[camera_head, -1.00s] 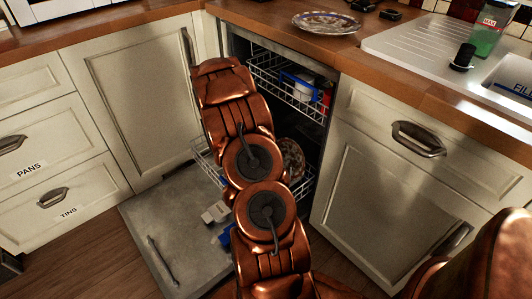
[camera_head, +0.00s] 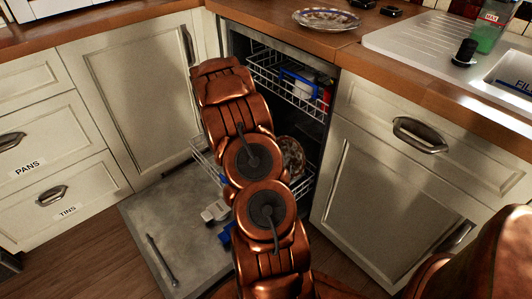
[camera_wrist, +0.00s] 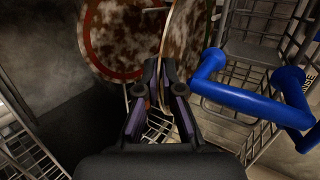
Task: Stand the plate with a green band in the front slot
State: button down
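In the wrist view my gripper (camera_wrist: 160,75) has its two fingers drawn close together on the rim of a brown-stained plate (camera_wrist: 181,30), seen nearly edge-on. My gripper is hidden behind the arm there. The front slot cannot be made out.
A blue-handled item (camera_wrist: 250,98) lies close to the right of my gripper. The dishwasher's upper rack (camera_head: 265,75) holds blue and red things. The open door (camera_head: 175,245) lies low in front. A patterned plate (camera_head: 326,20) sits on the counter beside the sink (camera_head: 415,42).

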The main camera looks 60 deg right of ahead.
jog(key=shift+f+b, duration=0.35)
jog(key=shift+f, duration=0.1)
dwell(0.3)
jog(key=c, duration=1.2)
grip_release()
jog(key=shift+c, duration=0.2)
jog(key=shift+o, duration=0.3)
jog(key=o, duration=0.5)
jog(key=shift+r+p, duration=3.25)
jog(key=shift+r, duration=3.8)
jog(key=shift+s+a+b, duration=0.7)
jog(key=shift+s+b, duration=0.2)
jog(key=shift+s, duration=1.7)
jog(key=shift+s+a+b, duration=0.75)
jog(key=shift+s+b, duration=0.15)
jog(key=shift+s, duration=1.65)
jog(key=shift+s+a+b, duration=0.7)
jog(key=shift+s+b, duration=0.2)
jog(key=shift+s, duration=1.7)
